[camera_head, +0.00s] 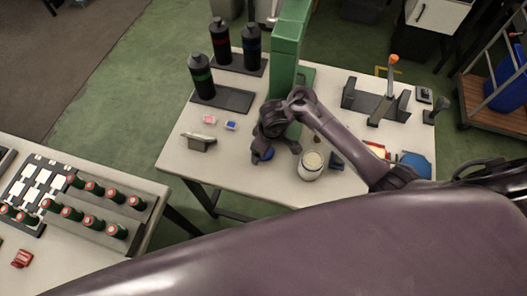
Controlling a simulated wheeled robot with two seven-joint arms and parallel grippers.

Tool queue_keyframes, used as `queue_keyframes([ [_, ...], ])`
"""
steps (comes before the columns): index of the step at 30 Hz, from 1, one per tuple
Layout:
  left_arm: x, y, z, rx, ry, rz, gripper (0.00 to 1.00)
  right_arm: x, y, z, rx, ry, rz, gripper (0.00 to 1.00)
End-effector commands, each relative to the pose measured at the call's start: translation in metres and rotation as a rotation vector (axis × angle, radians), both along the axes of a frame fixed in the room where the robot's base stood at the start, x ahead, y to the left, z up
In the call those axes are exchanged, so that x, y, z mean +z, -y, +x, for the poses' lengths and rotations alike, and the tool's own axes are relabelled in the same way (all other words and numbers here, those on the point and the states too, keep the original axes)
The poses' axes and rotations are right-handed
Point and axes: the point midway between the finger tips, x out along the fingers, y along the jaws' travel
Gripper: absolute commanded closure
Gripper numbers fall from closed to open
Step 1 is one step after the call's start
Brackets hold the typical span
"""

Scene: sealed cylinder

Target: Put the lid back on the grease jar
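The grease jar (311,168) is a short, pale jar standing upright on the white table, with its open top showing cream contents. My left gripper is not in view.
A green column (289,45) rises behind my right gripper. Dark bottles (220,41) stand at the back left. A grey fixture (376,104) and a blue piece (415,164) are at right. A second table (75,262) holds several red-capped bottles. The table's front left is clear.

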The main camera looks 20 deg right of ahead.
Motion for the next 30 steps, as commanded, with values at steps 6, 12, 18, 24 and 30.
queue_keyframes([
  [6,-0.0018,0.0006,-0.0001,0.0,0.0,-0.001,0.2,-0.0053,-0.0004,0.0013,0.001,0.002,0.0,0.17],
  [12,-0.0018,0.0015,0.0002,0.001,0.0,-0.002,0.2,-0.0052,-0.0005,0.0012,0.001,0.002,0.001,0.17],
  [18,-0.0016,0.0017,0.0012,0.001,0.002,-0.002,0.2,-0.0052,-0.0006,0.0011,0.001,0.002,0.001,0.41],
  [24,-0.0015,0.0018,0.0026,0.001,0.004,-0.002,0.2,-0.0052,-0.0007,0.0011,0.001,0.002,0.001,0.64],
  [30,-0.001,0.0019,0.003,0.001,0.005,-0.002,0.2,-0.0048,-0.0006,0.0011,0.001,0.002,0.001,0.64],
])
